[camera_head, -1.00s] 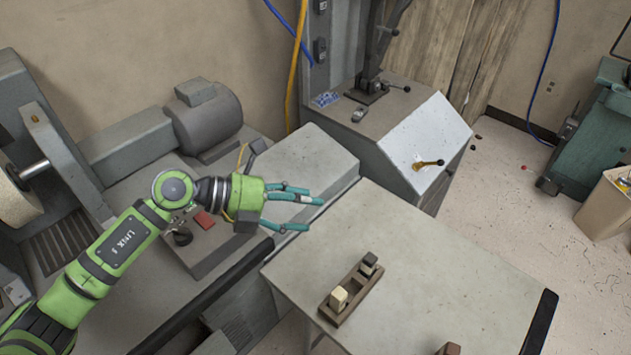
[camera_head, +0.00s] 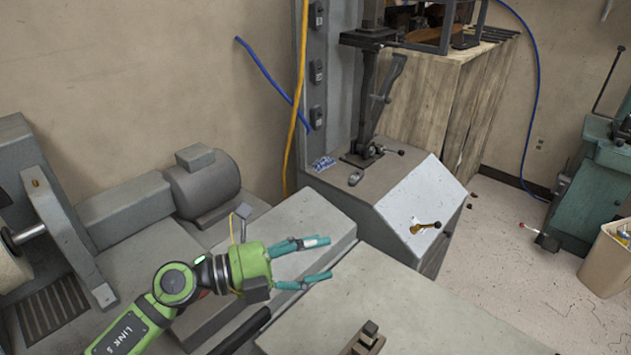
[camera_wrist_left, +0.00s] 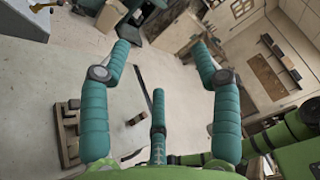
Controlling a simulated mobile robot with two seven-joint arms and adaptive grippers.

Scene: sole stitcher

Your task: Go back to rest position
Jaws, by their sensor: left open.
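My left gripper (camera_head: 318,260) is open and empty in the head view. Its teal fingers point right, above the grey machine block and close to the left edge of the pale tabletop (camera_head: 440,320). In the left wrist view its fingers (camera_wrist_left: 160,65) are spread wide with nothing between them. My right gripper is not seen in the head view.
A wooden holder with small blocks (camera_head: 363,340) stands on the tabletop at the lower edge. A motor (camera_head: 203,185) is at left. A cardboard bin (camera_head: 607,262) and a green machine (camera_head: 597,185) are at right.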

